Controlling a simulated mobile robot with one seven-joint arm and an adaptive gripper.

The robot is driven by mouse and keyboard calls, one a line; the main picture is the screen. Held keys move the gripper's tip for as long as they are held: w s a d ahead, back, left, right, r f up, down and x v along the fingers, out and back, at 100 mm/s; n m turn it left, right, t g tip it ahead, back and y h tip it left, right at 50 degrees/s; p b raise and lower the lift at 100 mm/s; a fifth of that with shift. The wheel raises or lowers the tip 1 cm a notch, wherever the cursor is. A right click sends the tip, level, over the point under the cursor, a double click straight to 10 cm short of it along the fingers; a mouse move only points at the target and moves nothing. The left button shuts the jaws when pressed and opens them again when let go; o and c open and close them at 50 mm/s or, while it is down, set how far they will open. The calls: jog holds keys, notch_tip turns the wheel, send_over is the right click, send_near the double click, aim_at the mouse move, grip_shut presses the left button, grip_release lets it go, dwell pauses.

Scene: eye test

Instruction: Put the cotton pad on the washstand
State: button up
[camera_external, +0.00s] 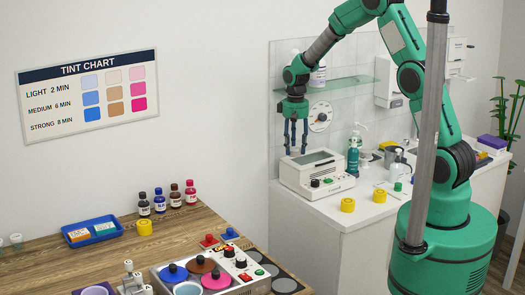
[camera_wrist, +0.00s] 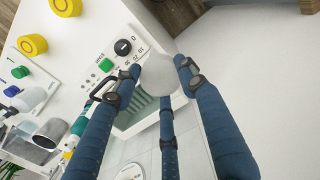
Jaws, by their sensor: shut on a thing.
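My gripper (camera_external: 296,147) hangs fingers down above the white appliance at the left end of the washstand (camera_external: 322,213), a white counter along the back wall. In the wrist view, its blue fingers close around a pale round cotton pad (camera_wrist: 160,74) at their tips. Part of the pad is hidden by the fingers. In the external view I cannot make out the pad between the fingers. The washstand's white top also shows in the wrist view (camera_wrist: 72,52), to the left of the fingers.
Below my gripper stands the white appliance (camera_external: 317,173) with knob and buttons. Two yellow cylinders (camera_external: 347,205), a teal pump bottle (camera_external: 353,157) and other bottles stand to its right. A glass shelf (camera_external: 345,84) is on the wall. A wooden table (camera_external: 195,225) with bottles is at left.

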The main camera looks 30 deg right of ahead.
jog(key=s+d, duration=0.2)
jog(key=d, duration=0.5)
jog(key=shift+s+d+r+b, duration=0.2)
jog(key=shift+r+b, duration=0.15)
jog(key=shift+b, duration=0.05)
dwell(1.2)
